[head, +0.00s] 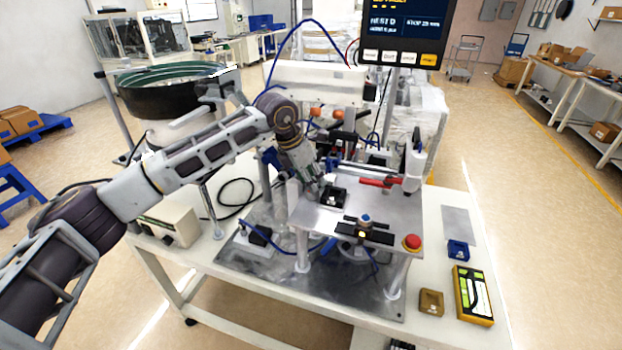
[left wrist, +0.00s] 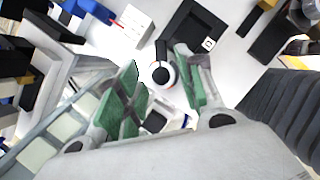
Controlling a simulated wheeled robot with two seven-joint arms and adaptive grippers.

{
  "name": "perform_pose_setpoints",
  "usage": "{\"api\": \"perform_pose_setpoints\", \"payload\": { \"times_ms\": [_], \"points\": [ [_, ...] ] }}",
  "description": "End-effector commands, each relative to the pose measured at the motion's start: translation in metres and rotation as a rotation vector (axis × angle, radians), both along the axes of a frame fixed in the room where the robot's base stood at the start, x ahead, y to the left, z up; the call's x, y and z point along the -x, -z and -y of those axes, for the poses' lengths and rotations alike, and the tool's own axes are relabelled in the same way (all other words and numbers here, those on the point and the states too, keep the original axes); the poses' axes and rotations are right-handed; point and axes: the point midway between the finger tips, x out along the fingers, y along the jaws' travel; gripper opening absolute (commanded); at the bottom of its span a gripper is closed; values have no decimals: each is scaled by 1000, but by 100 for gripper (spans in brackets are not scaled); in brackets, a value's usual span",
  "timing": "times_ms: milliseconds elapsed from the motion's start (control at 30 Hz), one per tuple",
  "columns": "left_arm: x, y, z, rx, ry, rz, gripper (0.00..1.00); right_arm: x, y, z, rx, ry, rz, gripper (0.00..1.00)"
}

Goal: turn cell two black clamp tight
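My left gripper (head: 318,187) reaches down over the raised metal plate (head: 385,210) of the work station, just left of a small black block (head: 334,197). In the left wrist view its green-padded fingers (left wrist: 160,92) stand apart. A round white piece with a black centre and a short black bar (left wrist: 162,73) shows between the fingertips; it may be the black clamp, but I cannot tell. Whether the fingers touch it is unclear. The black block also shows in the left wrist view (left wrist: 192,38). In the head view the gripper hides the round piece. My right gripper is not in view.
A red-handled part (head: 380,182) lies on the plate right of the block. A red button (head: 411,242) is at its front right corner. A blue bin (head: 458,250), a brown bin (head: 431,302) and a yellow-edged device (head: 473,295) stand on the table's right.

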Motion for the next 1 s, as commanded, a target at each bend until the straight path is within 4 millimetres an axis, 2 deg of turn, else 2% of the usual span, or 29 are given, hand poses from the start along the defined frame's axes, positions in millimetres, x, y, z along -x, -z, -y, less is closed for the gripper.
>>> {"api": "perform_pose_setpoints", "payload": {
  "times_ms": [367,567,767,1000],
  "points": [
    [0,1,0,-1,0,-2,49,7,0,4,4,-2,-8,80],
    [1,-5,-2,0,-1,-2,49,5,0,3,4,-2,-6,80],
    [5,-23,-9,-1,0,-1,49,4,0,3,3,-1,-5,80],
    [12,-55,-20,0,0,1,49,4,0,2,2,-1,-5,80]
  ]
}}
